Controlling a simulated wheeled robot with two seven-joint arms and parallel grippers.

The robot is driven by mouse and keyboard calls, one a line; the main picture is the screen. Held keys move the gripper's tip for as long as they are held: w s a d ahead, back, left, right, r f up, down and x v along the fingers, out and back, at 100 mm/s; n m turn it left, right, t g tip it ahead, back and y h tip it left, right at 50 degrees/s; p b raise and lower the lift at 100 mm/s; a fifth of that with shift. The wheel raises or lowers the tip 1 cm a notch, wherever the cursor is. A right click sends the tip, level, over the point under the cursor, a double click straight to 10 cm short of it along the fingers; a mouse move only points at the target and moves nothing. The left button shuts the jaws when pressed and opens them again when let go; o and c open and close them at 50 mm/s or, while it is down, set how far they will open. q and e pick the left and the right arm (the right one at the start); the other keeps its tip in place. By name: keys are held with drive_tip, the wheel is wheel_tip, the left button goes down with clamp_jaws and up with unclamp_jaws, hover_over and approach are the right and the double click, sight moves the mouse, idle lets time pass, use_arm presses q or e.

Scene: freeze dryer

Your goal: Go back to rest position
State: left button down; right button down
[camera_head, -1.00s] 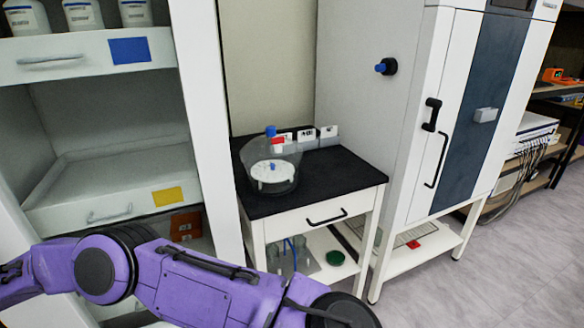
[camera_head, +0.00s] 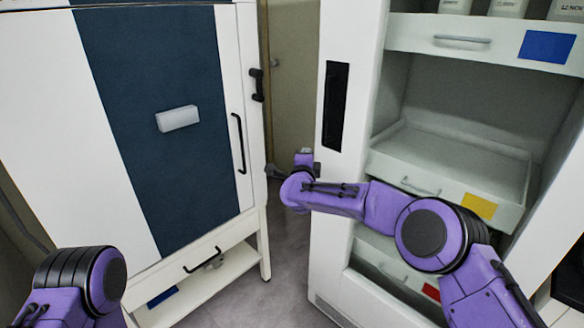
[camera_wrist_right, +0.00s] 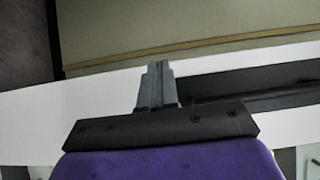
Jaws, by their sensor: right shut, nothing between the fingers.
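My right arm comes in from the right in the head view and reaches across the front of the white shelf unit. Its gripper (camera_head: 276,171) is small at the far end, by the gap between the two cabinets. In the right wrist view my right gripper (camera_wrist_right: 157,72) is shut, its fingers together with nothing between them. Beyond it are a white edge and a beige surface. Of my left arm only a purple and black part shows at the bottom left of the head view. My left gripper is out of view.
A white cabinet with a dark blue panel (camera_head: 160,165) stands at the left. The white shelf unit (camera_head: 340,185) at the right has drawers with blue, yellow and red labels. Grey floor (camera_head: 285,250) shows in the narrow gap between them.

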drive_tip(key=s+a+f+n+y, duration=0.2)
drive_tip(key=s+a+f+n, duration=0.2)
drive_tip(key=s+a+f, duration=0.4)
drive_tip(key=s+d+f+n+g, duration=0.3)
drive_tip(key=s+d+f+n, duration=0.15)
drive_tip(key=s+f, duration=0.5)
drive_tip(key=s+d+f+n+g, duration=0.3)
drive_tip(key=s+d+f, duration=0.4)
drive_tip(key=f, duration=0.4)
drive_tip(key=s+d+f+g+p, duration=0.1)
drive_tip(key=s+d, duration=0.4)
drive_tip(key=s, duration=0.6)
drive_tip(key=s+d+f+n+g+h, duration=0.1)
drive_tip(key=s+d+f+g, duration=0.3)
drive_tip(key=s, duration=0.8)
drive_tip(key=s+d+f+n+g+p, duration=0.1)
drive_tip(key=s+d+f+g, duration=0.1)
drive_tip(key=s+d, duration=0.4)
drive_tip(key=s+g, duration=0.1)
drive_tip(key=s, duration=0.4)
drive_tip(key=shift+s+d+f+h+p, duration=0.15)
drive_tip(key=shift+d+f+h+p, duration=0.1)
drive_tip(key=shift+h+p, duration=0.1)
